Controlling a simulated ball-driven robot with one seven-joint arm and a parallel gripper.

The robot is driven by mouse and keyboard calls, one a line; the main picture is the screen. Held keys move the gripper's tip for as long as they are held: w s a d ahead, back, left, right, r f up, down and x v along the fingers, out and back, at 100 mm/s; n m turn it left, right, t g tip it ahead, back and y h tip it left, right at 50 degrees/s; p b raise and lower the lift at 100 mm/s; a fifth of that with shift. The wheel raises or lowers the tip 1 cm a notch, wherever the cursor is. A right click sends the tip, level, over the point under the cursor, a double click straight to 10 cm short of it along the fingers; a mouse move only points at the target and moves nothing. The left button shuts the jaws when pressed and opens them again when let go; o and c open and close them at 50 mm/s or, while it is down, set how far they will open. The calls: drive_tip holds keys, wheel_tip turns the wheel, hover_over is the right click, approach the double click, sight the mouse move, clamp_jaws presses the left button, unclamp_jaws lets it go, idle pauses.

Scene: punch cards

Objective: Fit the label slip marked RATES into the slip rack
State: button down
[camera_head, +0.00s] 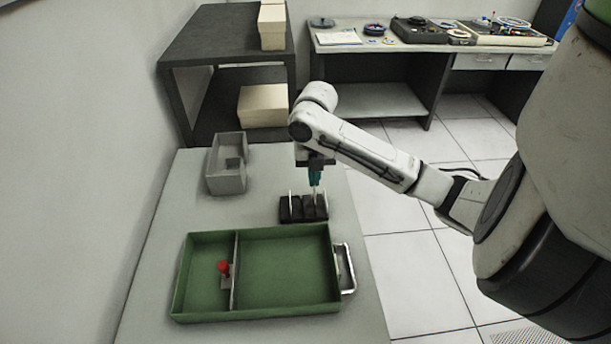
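The slip rack (303,208) is a small dark block with upright dividers, standing on the grey tabletop behind the green tray. A thin pale slip (291,203) stands upright at its left side. Another thin pale slip (315,196) stands upright at its right part, directly under my gripper. My gripper (315,181) points down over the right part of the rack, its teal fingers close together at the top of that slip. I cannot tell whether they grip it or only flank it. No lettering is readable, so I cannot tell which slip says RATES.
A green divided tray (287,308) with a red knob (224,267) on its divider fills the front of the table (155,275). A grey open box (226,180) stands at the back left. Dark shelves (220,50) with pale boxes and a workbench (345,43) stand behind.

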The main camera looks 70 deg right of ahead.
sight(314, 190)
drive_tip(key=shift+f, duration=0.2)
idle(0.4)
drive_tip(key=shift+f+b, duration=1.9)
drive_tip(key=shift+b, duration=0.05)
drive_tip(key=shift+f, duration=0.2)
drive_tip(key=shift+f+b, duration=0.45)
drive_tip(key=shift+b, duration=0.2)
drive_tip(key=c, duration=1.3)
unclamp_jaws()
wheel_tip(314, 190, up, 11)
drive_tip(key=shift+f, duration=0.1)
